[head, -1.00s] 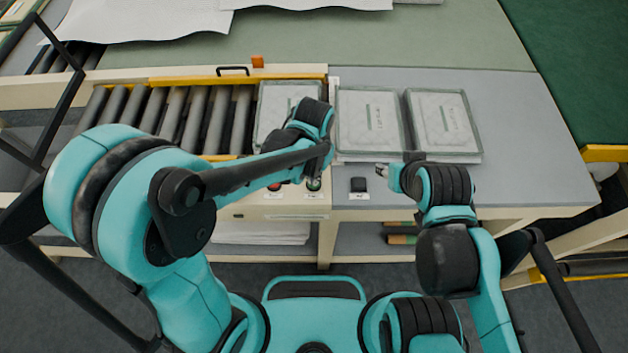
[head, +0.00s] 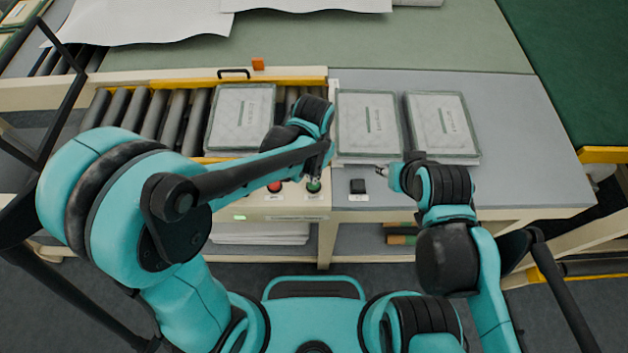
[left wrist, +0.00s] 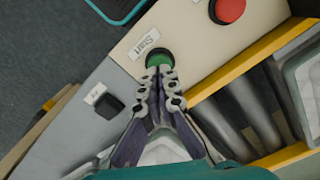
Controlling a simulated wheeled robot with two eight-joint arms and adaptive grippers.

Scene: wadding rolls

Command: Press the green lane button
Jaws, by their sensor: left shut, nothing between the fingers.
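The green button (head: 314,186) sits on the cream control panel (head: 258,201) at the front of the roller lane. It also shows in the left wrist view (left wrist: 160,58), beside a "Start" label. My left gripper (head: 325,163) is shut and empty just behind the button in the head view. In the left wrist view its closed fingertips (left wrist: 160,72) overlap the button's near edge; I cannot tell whether they touch it. My right gripper (head: 382,171) hangs above the grey table, its fingers too small to read.
A red button (head: 274,187) is left of the green one. A wrapped pack (head: 240,118) lies on the rollers (head: 172,115). Two more packs (head: 368,125) (head: 442,127) lie on the grey table (head: 525,150), near a small black block (head: 357,186). A green light (head: 239,218) glows on the panel.

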